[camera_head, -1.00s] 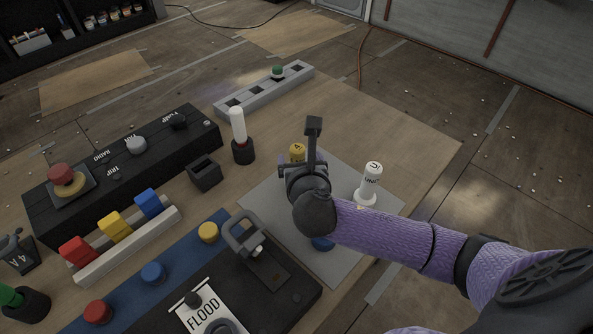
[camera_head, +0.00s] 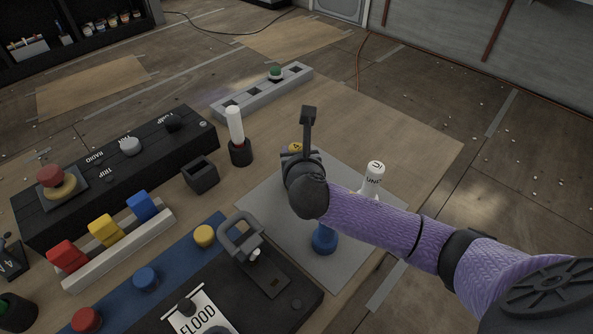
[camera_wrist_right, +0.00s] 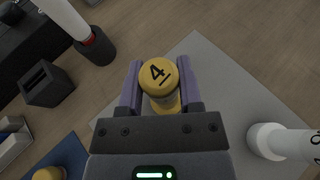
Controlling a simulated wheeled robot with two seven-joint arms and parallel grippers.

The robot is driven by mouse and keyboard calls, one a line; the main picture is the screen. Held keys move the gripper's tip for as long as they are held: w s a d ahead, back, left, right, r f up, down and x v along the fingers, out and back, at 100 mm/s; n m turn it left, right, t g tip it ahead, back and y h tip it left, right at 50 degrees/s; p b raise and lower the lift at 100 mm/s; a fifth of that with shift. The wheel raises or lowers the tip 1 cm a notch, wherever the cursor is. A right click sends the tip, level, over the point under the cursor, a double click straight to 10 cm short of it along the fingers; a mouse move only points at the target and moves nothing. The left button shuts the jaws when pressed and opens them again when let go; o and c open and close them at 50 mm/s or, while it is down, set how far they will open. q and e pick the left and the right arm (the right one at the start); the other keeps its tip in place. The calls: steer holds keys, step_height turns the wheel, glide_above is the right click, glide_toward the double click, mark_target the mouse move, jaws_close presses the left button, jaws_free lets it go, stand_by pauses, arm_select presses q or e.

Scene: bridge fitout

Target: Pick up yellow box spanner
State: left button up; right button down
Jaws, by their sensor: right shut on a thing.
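The yellow box spanner (camera_wrist_right: 160,78), its round top marked 4, stands on the grey mat (camera_wrist_right: 218,60) in the right wrist view. My right gripper (camera_wrist_right: 161,85) is around it, one finger on each side, shut on it. In the head view only a bit of the yellow top (camera_head: 295,148) shows behind my right gripper (camera_head: 300,157); the rest is hidden. A blue spanner-like piece (camera_head: 324,240) and a white piece marked UNI (camera_head: 374,178) stand on the same mat. My left gripper is not in view.
A black cup holding a white stick (camera_head: 240,150) and an empty black square holder (camera_head: 200,175) stand left of the mat. A black FLOOD panel (camera_head: 275,290) lies in front. A grey slotted rail (camera_head: 262,92) lies behind. Bare wood is free at back right.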

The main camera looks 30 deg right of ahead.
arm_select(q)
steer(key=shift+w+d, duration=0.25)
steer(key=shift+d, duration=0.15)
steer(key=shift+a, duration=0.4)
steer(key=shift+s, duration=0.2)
arm_select(e)
step_height(320, 180, up, 9)
steer(key=p, duration=0.5)
steer(key=shift+r, duration=0.55)
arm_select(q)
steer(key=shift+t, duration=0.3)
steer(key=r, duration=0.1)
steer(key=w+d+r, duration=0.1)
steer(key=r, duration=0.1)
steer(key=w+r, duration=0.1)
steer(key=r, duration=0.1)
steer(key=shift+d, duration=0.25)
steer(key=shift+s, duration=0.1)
